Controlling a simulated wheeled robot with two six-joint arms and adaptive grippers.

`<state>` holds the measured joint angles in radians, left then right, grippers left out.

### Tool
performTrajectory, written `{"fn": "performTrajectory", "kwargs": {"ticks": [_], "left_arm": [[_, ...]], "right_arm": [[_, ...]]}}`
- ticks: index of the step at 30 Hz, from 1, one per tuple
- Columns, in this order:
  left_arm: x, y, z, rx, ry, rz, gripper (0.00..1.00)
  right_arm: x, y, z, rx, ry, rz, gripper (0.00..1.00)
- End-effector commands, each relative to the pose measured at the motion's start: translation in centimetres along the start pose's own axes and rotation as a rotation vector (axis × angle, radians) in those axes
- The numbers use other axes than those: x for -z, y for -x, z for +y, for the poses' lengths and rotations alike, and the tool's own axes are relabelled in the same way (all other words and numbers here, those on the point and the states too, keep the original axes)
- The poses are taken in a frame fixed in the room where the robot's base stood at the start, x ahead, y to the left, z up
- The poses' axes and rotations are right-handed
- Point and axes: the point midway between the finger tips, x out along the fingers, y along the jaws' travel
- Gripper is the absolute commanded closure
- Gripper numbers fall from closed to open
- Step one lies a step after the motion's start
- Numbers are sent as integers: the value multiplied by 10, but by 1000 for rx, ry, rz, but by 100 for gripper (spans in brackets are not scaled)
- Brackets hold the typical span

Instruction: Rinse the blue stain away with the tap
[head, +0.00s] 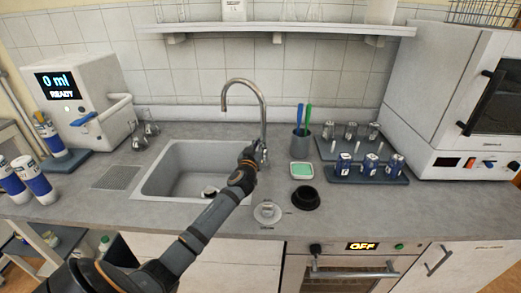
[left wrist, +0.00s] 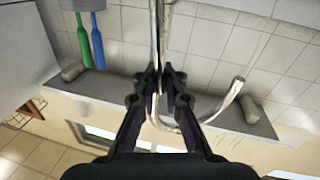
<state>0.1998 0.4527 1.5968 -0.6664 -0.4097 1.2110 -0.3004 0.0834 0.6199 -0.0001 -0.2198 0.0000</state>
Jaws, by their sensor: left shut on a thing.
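The chrome tap (head: 262,115) stands behind the right side of the grey sink (head: 180,163), its curved spout reaching left over the basin. My left gripper (head: 250,157) is at the tap's lower part. In the left wrist view my left gripper (left wrist: 160,75) has its fingertips together on a thin metal part of the tap, seemingly its lever. The tap's curved spout (left wrist: 237,93) also shows there. No water stream shows. I cannot make out a blue stain; my arm hides part of the basin's right front. My right gripper is not in view.
Right of the sink are a pen cup (head: 300,147), a green-topped dish (head: 302,170), a black ring-shaped holder (head: 306,198) and a rack with several vials (head: 365,177). A dispenser (head: 85,98) reading "0 ml" stands left. A shelf (head: 280,28) hangs above.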

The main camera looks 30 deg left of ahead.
Motion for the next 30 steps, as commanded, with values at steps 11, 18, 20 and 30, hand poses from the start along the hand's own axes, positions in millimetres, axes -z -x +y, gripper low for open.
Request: {"fn": "performTrajectory", "kwargs": {"ticks": [11, 18, 20, 30], "left_arm": [[-4, 1, -1, 2, 2, -9, 72], [-2, 1, 0, 1, 1, -6, 68], [-2, 1, 0, 1, 1, -6, 68], [-4, 58, 0, -1, -3, -9, 68]], "right_arm": [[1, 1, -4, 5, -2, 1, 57], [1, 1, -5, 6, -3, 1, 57], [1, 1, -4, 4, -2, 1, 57], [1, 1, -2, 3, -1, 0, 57]]}}
